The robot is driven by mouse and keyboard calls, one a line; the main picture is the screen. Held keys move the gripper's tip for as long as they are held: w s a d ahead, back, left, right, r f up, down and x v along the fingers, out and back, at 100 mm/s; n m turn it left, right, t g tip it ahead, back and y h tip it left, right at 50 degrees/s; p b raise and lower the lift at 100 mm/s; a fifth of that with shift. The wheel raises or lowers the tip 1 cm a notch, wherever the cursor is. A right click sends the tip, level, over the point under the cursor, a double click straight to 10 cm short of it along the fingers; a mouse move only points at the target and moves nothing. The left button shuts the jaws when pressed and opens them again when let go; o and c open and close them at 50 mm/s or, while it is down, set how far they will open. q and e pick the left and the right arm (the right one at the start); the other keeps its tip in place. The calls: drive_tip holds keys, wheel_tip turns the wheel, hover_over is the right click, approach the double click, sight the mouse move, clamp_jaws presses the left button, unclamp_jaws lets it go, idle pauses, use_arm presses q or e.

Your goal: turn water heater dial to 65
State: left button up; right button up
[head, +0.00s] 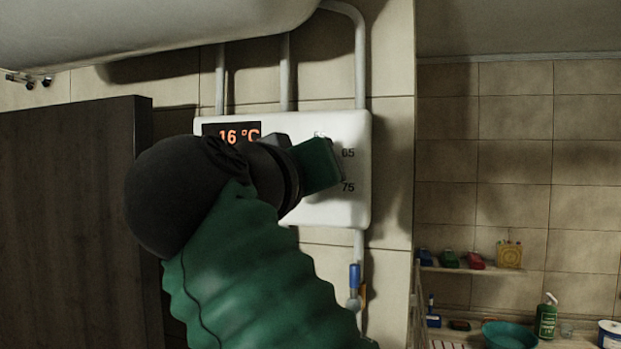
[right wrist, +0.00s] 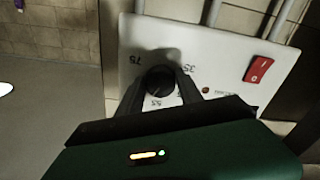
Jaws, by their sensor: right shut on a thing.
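The water heater's white control panel (head: 350,205) hangs on the tiled wall, with a display (head: 238,133) reading 16 °C. The marks 65 and 75 show on its right side, and a third mark above is partly covered. The black round dial (right wrist: 158,80) shows in the right wrist view, with marks such as 75, 35 and 55 around it. My right gripper (right wrist: 161,84) is shut on the dial, one dark finger on each side. In the head view my right gripper (head: 328,164) hides the dial. The dial's pointer cannot be made out. My left gripper is out of view.
A red switch (right wrist: 259,69) and a small red light (right wrist: 206,90) sit on the panel beside the dial. The heater tank (head: 160,25) and pipes (head: 361,60) are above. A dark panel (head: 70,220) stands at left. A shelf (head: 470,269) with small items is at right.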

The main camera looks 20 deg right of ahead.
drive_tip(key=m, duration=0.6)
drive_tip(key=shift+w+a+f+b, duration=0.1)
drive_tip(key=shift+a+f+b, duration=0.1)
drive_tip(key=shift+b, duration=0.15)
drive_tip(key=shift+m, duration=0.3)
drive_tip(key=o, duration=1.3)
drive_tip(key=shift+w, duration=0.1)
drive_tip(key=shift+o, duration=0.5)
drive_tip(key=shift+w, duration=0.1)
drive_tip(key=shift+r, duration=0.1)
